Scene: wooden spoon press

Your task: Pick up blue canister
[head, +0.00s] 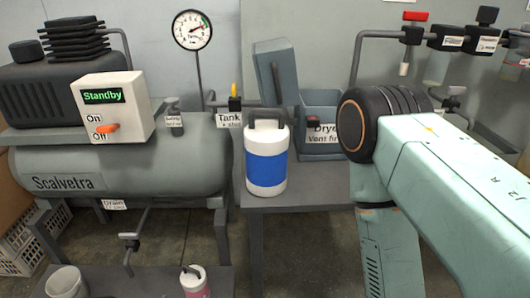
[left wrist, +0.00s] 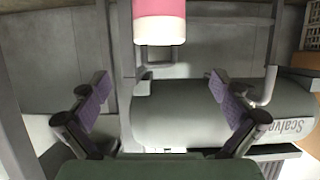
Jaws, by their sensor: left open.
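The blue canister (head: 265,165) is a white cylinder with a wide blue band and a grey top handle. It stands upright near the left edge of a grey table (head: 330,190) in the head view. My left gripper (left wrist: 158,85) shows only in the left wrist view, with its two dark, purple-padded fingers spread wide and nothing between them. The blue canister cannot be made out in that view. My right arm fills the right of the head view, but its gripper is out of frame.
A pink-banded white canister (head: 195,283) stands low at the bottom; it also shows in the left wrist view (left wrist: 160,25). Left is a tank (head: 120,165) with a switch box (head: 115,108). A white cup (head: 66,282) stands lower left.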

